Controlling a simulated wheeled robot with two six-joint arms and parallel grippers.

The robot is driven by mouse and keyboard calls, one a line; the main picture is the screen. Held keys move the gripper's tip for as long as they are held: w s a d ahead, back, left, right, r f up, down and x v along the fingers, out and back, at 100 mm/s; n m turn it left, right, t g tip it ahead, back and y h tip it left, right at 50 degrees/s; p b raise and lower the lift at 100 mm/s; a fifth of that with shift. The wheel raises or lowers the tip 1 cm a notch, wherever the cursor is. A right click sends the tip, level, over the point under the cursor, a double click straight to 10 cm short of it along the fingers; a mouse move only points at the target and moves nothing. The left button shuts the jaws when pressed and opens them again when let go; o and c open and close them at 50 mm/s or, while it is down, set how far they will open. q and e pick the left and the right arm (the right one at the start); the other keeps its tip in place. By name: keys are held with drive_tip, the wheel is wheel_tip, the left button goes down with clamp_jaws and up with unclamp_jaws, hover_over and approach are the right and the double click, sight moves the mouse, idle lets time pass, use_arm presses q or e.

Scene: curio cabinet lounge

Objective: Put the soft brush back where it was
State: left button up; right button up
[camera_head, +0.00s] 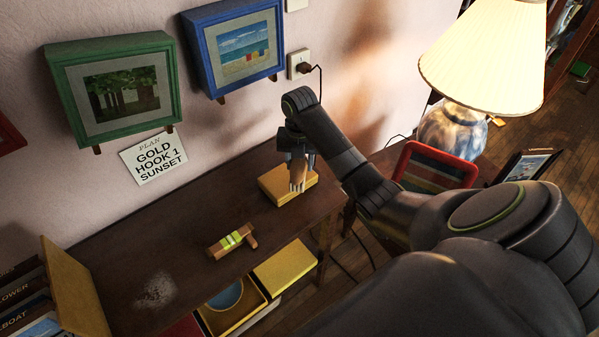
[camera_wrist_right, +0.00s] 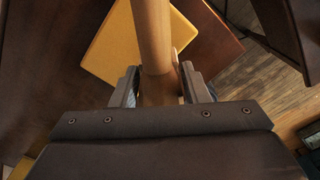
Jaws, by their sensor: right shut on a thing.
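The soft brush (camera_head: 299,172) shows as a light wooden piece below my right gripper (camera_head: 297,157). In the right wrist view my right gripper (camera_wrist_right: 160,82) is shut on the brush's round wooden handle (camera_wrist_right: 152,40). The brush is over the yellow block (camera_head: 275,191) at the right end of the dark wooden table (camera_head: 190,225). I cannot tell whether the brush touches the block. The brush's bristles are not clearly visible. My left gripper is out of view.
A small wooden piece with a green-yellow middle (camera_head: 231,240) lies mid-table. A pale dusty patch (camera_head: 155,291) is at the left front. Framed pictures (camera_head: 120,90) hang on the wall. A lamp (camera_head: 482,55) and a red-framed item (camera_head: 435,168) stand right of my arm.

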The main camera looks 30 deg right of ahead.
drive_tip(key=shift+f, duration=1.95)
drive_tip(key=o, duration=1.1)
drive_tip(key=shift+r, duration=0.1)
wheel_tip(320, 180, up, 8)
drive_tip(key=shift+f, duration=0.25)
wheel_tip(320, 180, up, 3)
drive_tip(key=shift+f+p, duration=0.1)
drive_tip(key=shift+p, duration=1)
drive_tip(key=shift+r+p, duration=0.85)
